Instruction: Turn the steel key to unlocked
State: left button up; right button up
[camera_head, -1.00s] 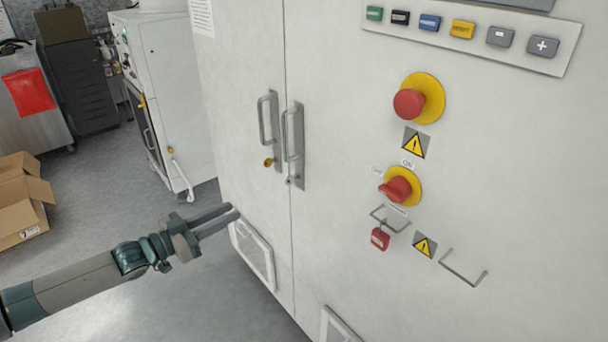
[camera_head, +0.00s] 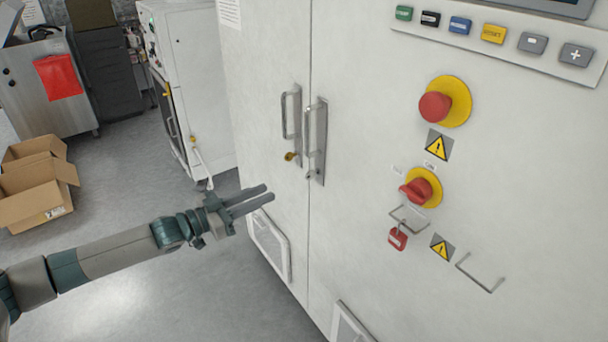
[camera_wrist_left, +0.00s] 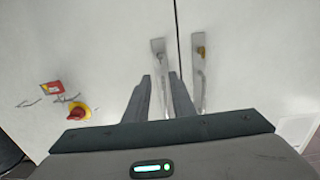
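The steel key (camera_head: 310,174) is a small grey piece at the bottom of the right door handle's plate on the white cabinet. In the left wrist view it is too small to make out clearly. A brass key (camera_head: 291,157) sits beside it under the left door handle and also shows in the left wrist view (camera_wrist_left: 201,52). My left gripper (camera_head: 269,193) is open and empty, left of and below both keys, apart from the doors. Its fingers (camera_wrist_left: 160,78) show in the wrist view with a gap between them, pointing toward the handle plates. My right gripper is out of view.
Two steel door handles (camera_head: 320,140) stand out from the cabinet (camera_head: 380,60). Red knobs on yellow discs (camera_head: 436,105), wire brackets and a red padlock (camera_head: 397,240) are to the right. A cardboard box (camera_head: 38,190) lies on the floor at left. Open floor lies beneath my left arm.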

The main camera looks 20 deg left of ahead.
aim_at(310, 175)
pick_arm(q)
jog(key=p+x, duration=0.4)
jog(key=x, duration=1)
grip_shut()
